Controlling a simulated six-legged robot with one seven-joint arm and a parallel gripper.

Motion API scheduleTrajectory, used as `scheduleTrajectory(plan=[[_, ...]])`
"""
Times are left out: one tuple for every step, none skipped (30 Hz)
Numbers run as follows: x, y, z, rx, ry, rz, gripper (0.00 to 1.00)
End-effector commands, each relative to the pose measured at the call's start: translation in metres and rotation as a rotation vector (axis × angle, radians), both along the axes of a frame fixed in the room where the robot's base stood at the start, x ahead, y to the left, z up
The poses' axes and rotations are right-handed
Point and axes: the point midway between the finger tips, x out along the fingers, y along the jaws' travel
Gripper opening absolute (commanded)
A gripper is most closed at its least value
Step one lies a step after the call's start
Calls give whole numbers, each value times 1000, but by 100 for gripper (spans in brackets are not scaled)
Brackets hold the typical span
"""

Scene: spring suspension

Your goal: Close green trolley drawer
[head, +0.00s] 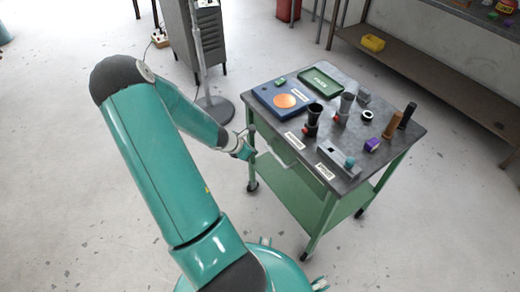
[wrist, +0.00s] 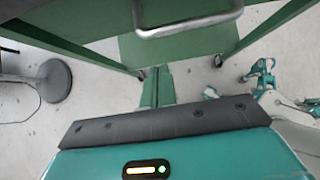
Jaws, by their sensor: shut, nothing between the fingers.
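The green trolley (head: 330,195) with a dark grey top stands right of my arm. A pale bar handle (head: 283,156) sits on its near left side, below the top's edge; in the wrist view the silver handle (wrist: 190,24) crosses the top of the picture, against green panels. How far the drawer stands out is not clear. My gripper (head: 250,153) is beside the trolley's left side, close to the handle. In the wrist view its two green fingers (wrist: 157,74) lie side by side, shut and empty, below the handle in the picture, with no visible hold on it.
The trolley top carries a blue tray (head: 268,103), a green tray (head: 320,83), cups and small parts. A lower green shelf spans the legs. A round stand base (head: 214,109) and grey cabinet are behind. A workbench is at right. Floor left and front is clear.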

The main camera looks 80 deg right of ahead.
Motion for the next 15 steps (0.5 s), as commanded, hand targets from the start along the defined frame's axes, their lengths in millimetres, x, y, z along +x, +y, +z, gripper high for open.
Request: scheduleTrajectory(plan=[[4,3,10,-4,-5,-3,0],[6,6,13,-2,-5,-2,0],[10,9,19,-3,-6,-1,0],[13,11,23,-3,-6,-1,0],[15,13,28,-3,-5,-1,0],[18,17,33,-2,-6,-1,0],[21,19,37,-2,-6,1,0],[23,21,41,-2,-5,0,0],[26,24,47,-2,-7,-1,0],[28,27,50,-2,-4,0,0],[29,29,54,0,-5,-1,0],[32,31,57,-1,-6,-1,0],[34,32,60,-2,-4,0,0],[36,34,63,-1,-4,0,0],[37,36,65,0,-3,0,0]])
